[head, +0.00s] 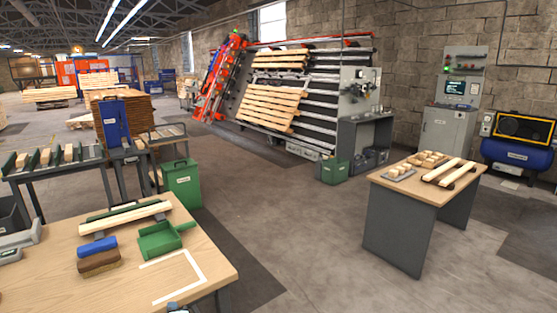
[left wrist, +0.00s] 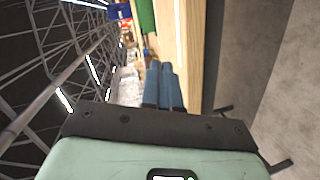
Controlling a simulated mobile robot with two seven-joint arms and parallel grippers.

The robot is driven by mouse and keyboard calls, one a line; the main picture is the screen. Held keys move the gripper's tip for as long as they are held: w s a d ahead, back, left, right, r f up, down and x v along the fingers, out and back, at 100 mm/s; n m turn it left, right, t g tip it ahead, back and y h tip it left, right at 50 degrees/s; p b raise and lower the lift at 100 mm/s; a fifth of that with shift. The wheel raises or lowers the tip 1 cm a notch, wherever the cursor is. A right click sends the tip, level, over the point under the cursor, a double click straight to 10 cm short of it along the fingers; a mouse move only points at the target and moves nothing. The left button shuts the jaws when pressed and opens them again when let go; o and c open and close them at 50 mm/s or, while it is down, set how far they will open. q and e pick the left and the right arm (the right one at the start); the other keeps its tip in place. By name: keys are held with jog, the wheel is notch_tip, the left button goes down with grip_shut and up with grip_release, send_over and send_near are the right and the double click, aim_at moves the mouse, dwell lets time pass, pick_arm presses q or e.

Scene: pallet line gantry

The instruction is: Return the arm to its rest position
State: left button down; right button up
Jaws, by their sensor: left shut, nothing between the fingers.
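My left gripper (left wrist: 164,84) shows in the left wrist view with its two blue fingers side by side, shut and empty. In the head view only a small part of the left gripper (head: 178,307) shows at the bottom edge, by the front edge of the wooden workbench (head: 215,262). A pale wooden edge (left wrist: 189,50) runs beside the fingers in the left wrist view, and whether they touch it cannot be told. My right gripper is in neither view.
The workbench holds a green dustpan (head: 160,241), a blue and brown brush (head: 98,257), a wooden strip (head: 125,217) and a white corner marking (head: 190,262). A second table (head: 455,183) with wood pieces stands at right. The floor (head: 290,210) between is clear.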

pick_arm(q)
jog(key=s+d+f+m+g+h+p, duration=0.1)
jog(key=s+f+m+h, duration=0.1)
jog(key=f, duration=0.5)
jog(key=s+f+m+g+h, duration=0.1)
jog(key=f+m, duration=0.2)
jog(key=f, duration=0.3)
jog(key=s+d+f+m+g+h+p, duration=0.2)
jog(key=s+d+f+m+g+h, duration=0.25)
jog(key=s+f, duration=0.85)
jog(key=s+d+f+m+g+h, duration=0.1)
jog(key=s+d+m+g, duration=0.1)
jog(key=s, duration=0.7)
jog(key=s+d+f+m+g+h+p, duration=0.1)
jog(key=s+d+f+m+g, duration=0.1)
jog(key=s+d, duration=0.3)
jog(key=s+d+f+m+g+h, duration=0.1)
jog(key=s+d+f+m+g, duration=0.1)
jog(key=s, duration=1.1)
jog(key=shift+d+f+m+g+h, duration=0.2)
jog(key=shift+d+m+g+h, duration=0.15)
jog(key=shift+d+m+g, duration=0.35)
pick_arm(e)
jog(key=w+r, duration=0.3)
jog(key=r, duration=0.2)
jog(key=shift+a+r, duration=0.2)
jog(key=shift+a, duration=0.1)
pick_arm(q)
jog(key=shift+g, duration=0.25)
